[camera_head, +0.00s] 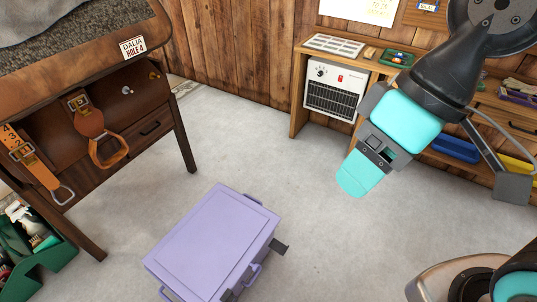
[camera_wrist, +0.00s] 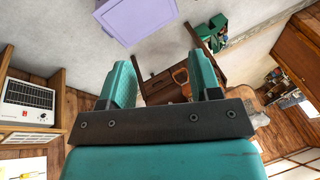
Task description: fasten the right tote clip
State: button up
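A lavender tote (camera_head: 210,245) with its lid on stands on the concrete floor at the lower middle of the head view. A dark grey flap (camera_head: 280,246) sticks out from its right side; it looks like a clip standing away from the wall. A lavender handle-like loop (camera_head: 252,275) shows on the near side. My gripper (camera_head: 362,168) hangs in the air up and to the right of the tote, touching nothing. In the wrist view my gripper (camera_wrist: 160,62) has its two teal fingers wide apart and empty. The tote (camera_wrist: 140,15) shows there beyond the fingers, cut by the top edge.
A wooden stand (camera_head: 110,110) with hanging straps stands at the left, a green caddy (camera_head: 35,265) below it. Blue (camera_head: 457,148) and yellow (camera_head: 518,168) bins are at right. The floor around the tote is clear.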

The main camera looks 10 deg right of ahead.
aim_at(276, 246)
jog(key=u, duration=1)
jog(key=k, duration=0.85)
jog(key=z, duration=1.15)
jog(key=i, duration=0.45)
jog(key=u, duration=0.1)
